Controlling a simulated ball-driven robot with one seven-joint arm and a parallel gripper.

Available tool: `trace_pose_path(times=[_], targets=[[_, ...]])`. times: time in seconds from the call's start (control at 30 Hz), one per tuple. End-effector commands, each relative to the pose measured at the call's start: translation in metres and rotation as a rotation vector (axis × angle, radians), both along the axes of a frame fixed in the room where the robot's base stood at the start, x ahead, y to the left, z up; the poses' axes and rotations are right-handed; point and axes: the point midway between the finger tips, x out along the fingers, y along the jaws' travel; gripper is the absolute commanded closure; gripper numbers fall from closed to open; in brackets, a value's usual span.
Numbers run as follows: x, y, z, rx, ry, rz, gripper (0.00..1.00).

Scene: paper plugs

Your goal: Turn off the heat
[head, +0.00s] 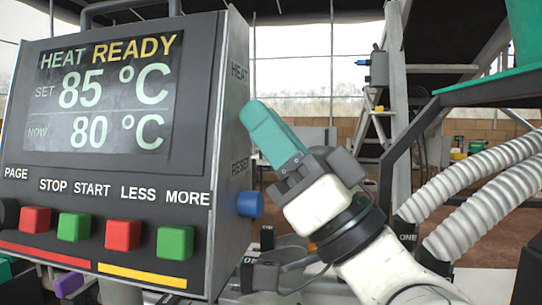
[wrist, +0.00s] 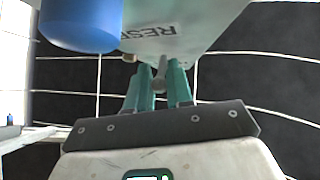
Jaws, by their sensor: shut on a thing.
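The grey control box (head: 215,120) stands at the left of the head view. Its screen (head: 105,95) reads HEAT READY, SET 85 °C, NOW 80 °C. The word HEAT is on its right side face, above RESET and a blue knob (head: 250,204). My gripper (head: 252,110) has its teal fingers at that side face, just below the word HEAT, and they hide the switch there. In the wrist view a small grey lever (wrist: 161,74) shows between the fingers, and they are shut on it. The blue knob (wrist: 82,22) is beside them at upper left.
Red and green buttons (head: 122,235) line the front of the box under STOP, START, LESS and MORE. Ribbed grey hoses (head: 480,185) run at the right below a green-edged surface (head: 500,88). A ladder (head: 382,110) stands behind.

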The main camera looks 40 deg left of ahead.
Motion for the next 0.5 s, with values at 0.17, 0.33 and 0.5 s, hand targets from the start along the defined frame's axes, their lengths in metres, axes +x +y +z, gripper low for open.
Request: trace_pose_path(times=[0.17,0.33,0.5], targets=[[0.0009,-0.0001,-0.0021,0.028,0.017,-0.004,1.0],[0.0014,-0.0002,-0.0011,0.036,0.022,-0.005,1.0],[0.0016,-0.0002,-0.0008,0.036,0.024,-0.005,1.0]])
